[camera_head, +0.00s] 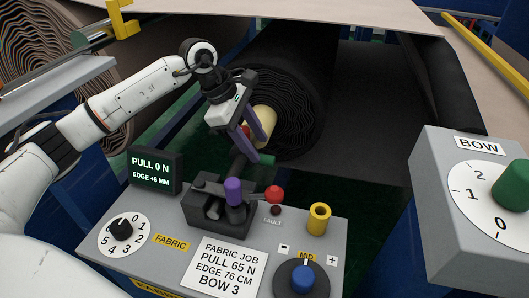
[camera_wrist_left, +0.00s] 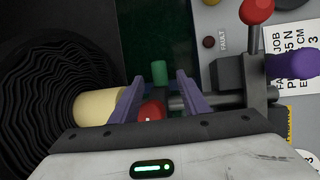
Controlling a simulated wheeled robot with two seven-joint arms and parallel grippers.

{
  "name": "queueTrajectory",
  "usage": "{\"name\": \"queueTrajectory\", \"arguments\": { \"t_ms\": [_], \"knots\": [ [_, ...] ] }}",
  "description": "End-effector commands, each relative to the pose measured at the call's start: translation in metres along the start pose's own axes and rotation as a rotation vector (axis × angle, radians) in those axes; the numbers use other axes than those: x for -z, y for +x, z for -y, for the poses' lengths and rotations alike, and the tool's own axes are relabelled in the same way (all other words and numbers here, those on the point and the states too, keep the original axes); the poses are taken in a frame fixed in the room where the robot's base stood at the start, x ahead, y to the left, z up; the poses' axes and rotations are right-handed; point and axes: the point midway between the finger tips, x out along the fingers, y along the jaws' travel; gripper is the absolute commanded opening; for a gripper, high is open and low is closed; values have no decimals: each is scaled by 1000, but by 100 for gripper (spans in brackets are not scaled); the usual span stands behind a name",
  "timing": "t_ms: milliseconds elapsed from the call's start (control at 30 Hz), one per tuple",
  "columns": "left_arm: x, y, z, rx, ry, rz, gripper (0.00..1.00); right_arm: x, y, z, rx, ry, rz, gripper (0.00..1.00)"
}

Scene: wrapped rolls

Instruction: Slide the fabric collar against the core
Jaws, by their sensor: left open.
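The cream core (camera_head: 264,118) sticks out of the end of the black fabric roll (camera_head: 292,120); it also shows in the left wrist view (camera_wrist_left: 97,107). My left gripper (camera_head: 260,151) is open beside the core's end, its purple fingers pointing down. In the left wrist view my left gripper (camera_wrist_left: 159,77) has its fingers on either side of what looks like the collar, a dark part with a green piece (camera_wrist_left: 159,73) and a red knob (camera_wrist_left: 151,110). The left finger overlaps the core's end. Contact with the collar cannot be told. My right gripper is out of view.
A control panel (camera_head: 208,225) with a purple-topped lever (camera_head: 233,190), red knob and dials stands in front. A small display (camera_head: 155,170) reads PULL 0 N, EDGE +6 MM. A grey BOW box (camera_head: 470,225) is at the right. A grey shaft (camera_wrist_left: 205,101) runs right of the fingers.

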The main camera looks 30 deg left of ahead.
Motion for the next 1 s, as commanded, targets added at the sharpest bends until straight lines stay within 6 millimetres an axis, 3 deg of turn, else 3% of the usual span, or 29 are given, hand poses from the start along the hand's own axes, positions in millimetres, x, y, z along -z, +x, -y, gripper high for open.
{"name": "queueTrajectory", "arguments": {
  "t_ms": [100, 300, 667, 900, 1000],
  "knots": [
    [0, 22, 1, 3, 0, 1, 42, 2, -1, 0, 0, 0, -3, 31],
    [-1, 44, 0, 1, 0, 1, 42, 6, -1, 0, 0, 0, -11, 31],
    [0, 49, 0, -1, 1, 0, 42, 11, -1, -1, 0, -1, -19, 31],
    [0, 49, 0, -1, 1, 0, 3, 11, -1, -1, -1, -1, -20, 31],
    [0, 49, 0, -1, 1, 0, 0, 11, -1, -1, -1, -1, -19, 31]
  ]
}}
